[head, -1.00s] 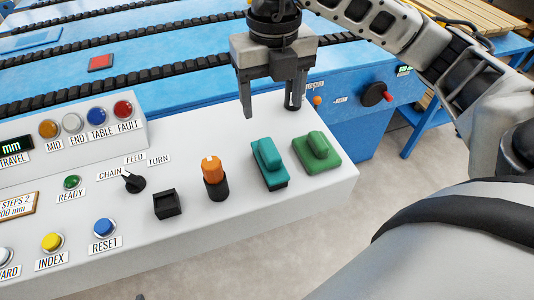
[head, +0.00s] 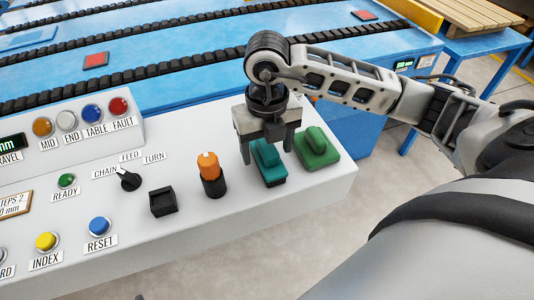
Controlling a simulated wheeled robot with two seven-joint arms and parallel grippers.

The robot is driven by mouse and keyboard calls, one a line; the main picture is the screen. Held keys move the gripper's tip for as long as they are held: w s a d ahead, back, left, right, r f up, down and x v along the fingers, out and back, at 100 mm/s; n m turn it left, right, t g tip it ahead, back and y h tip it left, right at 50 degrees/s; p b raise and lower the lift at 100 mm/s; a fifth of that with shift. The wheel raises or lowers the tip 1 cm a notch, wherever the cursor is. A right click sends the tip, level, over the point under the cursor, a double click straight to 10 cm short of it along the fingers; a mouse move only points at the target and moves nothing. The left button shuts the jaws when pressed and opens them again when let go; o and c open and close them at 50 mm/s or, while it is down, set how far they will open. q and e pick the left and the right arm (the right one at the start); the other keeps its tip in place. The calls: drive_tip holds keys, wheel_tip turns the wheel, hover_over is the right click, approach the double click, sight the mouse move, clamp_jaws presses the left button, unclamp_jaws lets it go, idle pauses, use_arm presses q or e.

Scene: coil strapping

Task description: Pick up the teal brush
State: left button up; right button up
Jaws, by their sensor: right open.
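The teal brush (head: 270,170) lies on the light grey console top, with dark bristles at its lower edge. My right gripper (head: 267,155) is open and points down over the teal brush. Its left finger shows left of the teal brush's handle and its right finger shows between the teal and green brushes. I cannot tell whether the fingers touch the teal brush. My left gripper is not in view.
Left of the brushes stand an orange-topped black cylinder (head: 211,175) and a small black box (head: 163,201). A black selector knob (head: 128,179) and several coloured buttons sit further left. The console's right edge (head: 345,190) is close to the green brush. A blue conveyor (head: 190,55) lies behind.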

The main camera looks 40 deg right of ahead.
sight(266, 146)
drive_tip(key=c, duration=1.1)
drive_tip(key=shift+w+r, duration=0.1)
drive_tip(key=shift+r, duration=0.4)
drive_tip(key=r, duration=0.3)
drive_tip(key=shift+s+a+b, duration=0.2)
drive_tip(key=shift+s+b, duration=0.05)
drive_tip(key=shift+b, duration=0.05)
drive_tip(key=s+a+r, duration=0.2)
drive_tip(key=s+r, duration=0.1)
drive_tip(key=s+a+r+p, duration=0.1)
drive_tip(key=s+a+r, duration=0.2)
drive_tip(key=s, duration=0.1)
drive_tip(key=s+a+r, duration=0.3)
drive_tip(key=shift+s+a+p, duration=0.1)
drive_tip(key=shift+s+p, duration=0.25)
drive_tip(key=shift+p, duration=0.05)
